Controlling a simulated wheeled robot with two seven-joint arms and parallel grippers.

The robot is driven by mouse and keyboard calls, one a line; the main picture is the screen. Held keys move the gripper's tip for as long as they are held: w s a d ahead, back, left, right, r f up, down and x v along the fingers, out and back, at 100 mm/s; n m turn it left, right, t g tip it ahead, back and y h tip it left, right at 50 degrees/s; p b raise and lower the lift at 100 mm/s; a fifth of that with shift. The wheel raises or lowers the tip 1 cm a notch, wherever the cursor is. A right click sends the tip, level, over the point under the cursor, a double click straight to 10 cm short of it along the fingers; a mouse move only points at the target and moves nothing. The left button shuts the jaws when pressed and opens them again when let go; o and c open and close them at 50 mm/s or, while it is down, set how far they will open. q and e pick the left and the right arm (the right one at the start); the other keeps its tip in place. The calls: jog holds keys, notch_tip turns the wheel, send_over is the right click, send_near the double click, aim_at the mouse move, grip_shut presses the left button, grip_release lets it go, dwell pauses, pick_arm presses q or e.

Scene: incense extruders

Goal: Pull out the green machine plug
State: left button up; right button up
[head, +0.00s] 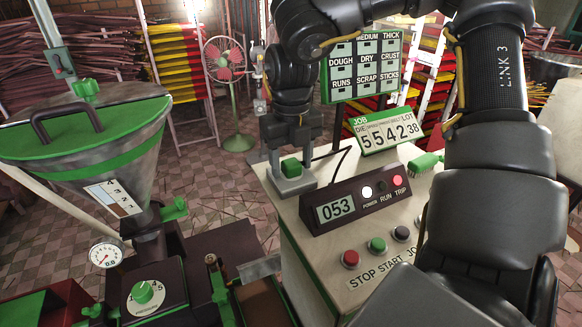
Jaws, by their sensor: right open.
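The green machine plug (291,167) is a small green block seated in a grey socket base (294,186) on the back left corner of the cream control cabinet. My right gripper (291,154) points down directly over the plug, with its dark fingers open. The fingertips are close to the plug's top and sides; I cannot tell whether they touch it. The plug's back side is hidden by the gripper. My left gripper is not in view.
The display box (336,208) stands just right of the socket, with a dark cable behind it. The job counter (387,131) and a green brush (425,162) are farther right. The hopper (90,140) stands left. Buttons (377,245) line the cabinet's front.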

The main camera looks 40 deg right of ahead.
aim_at(291, 162)
dwell(0.5)
grip_shut()
dwell(0.4)
jog(key=shift+r, duration=0.15)
jog(key=shift+r+p, duration=1.85)
jog(key=shift+r, duration=1)
